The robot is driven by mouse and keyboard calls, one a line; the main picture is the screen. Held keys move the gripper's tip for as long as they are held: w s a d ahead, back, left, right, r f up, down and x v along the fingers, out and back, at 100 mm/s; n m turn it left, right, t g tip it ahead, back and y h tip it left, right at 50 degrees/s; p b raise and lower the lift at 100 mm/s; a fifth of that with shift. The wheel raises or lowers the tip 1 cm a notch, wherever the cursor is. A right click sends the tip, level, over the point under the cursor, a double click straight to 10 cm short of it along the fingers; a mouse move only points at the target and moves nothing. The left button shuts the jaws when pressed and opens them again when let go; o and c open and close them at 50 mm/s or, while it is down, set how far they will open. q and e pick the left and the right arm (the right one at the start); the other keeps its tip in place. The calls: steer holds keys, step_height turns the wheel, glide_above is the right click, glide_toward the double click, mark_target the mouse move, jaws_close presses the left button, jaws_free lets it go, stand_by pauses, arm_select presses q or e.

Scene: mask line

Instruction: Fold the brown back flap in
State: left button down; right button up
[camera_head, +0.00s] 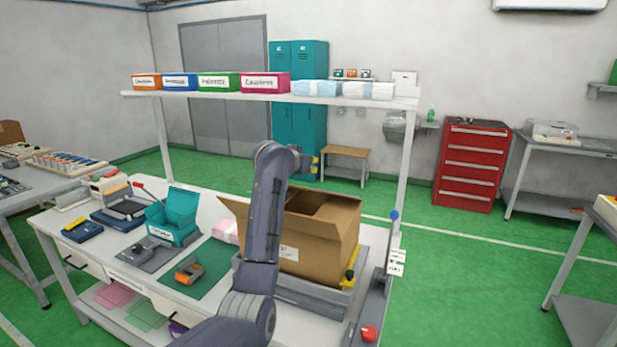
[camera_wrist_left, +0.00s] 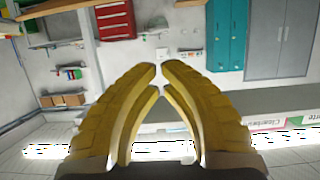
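An open brown cardboard box (camera_head: 318,250) stands on the right part of the white bench in the head view. A brown flap (camera_head: 235,206) sticks out at its left, partly behind my arm. The opening looks dark inside; I cannot clearly tell how the back flap lies, as my arm hides part of the rim. My left gripper (camera_head: 315,162) is above the back of the box, its yellow fingertips pointing right. In the left wrist view, its yellow fingers (camera_wrist_left: 160,70) come together at the tips with nothing between them. My right gripper is not in view.
A grey post with a blue knob (camera_head: 394,215) and a red button (camera_head: 368,333) stand right of the box. A shelf (camera_head: 270,96) with coloured bins crosses above the bench. A teal bin (camera_head: 180,207) and an orange-grey tape dispenser (camera_head: 188,270) are at left.

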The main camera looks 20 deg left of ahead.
arm_select(q)
step_height(320, 180, up, 10)
step_height(320, 180, down, 5)
steer(key=s+a+g, duration=0.2)
steer(key=s+g, duration=0.1)
steer(key=g, duration=0.2)
steer(key=shift+y, duration=0.4)
steer(key=x, duration=1)
steer(key=shift+w+a+f, duration=0.15)
steer(key=shift+w, duration=0.1)
steer(key=shift+s+a+f, duration=0.1)
steer(key=shift+s+f, duration=0.4)
steer(key=shift+f, duration=0.35)
steer(key=shift+s+f, duration=0.5)
steer(key=shift+f, duration=0.3)
steer(key=shift+f, duration=0.1)
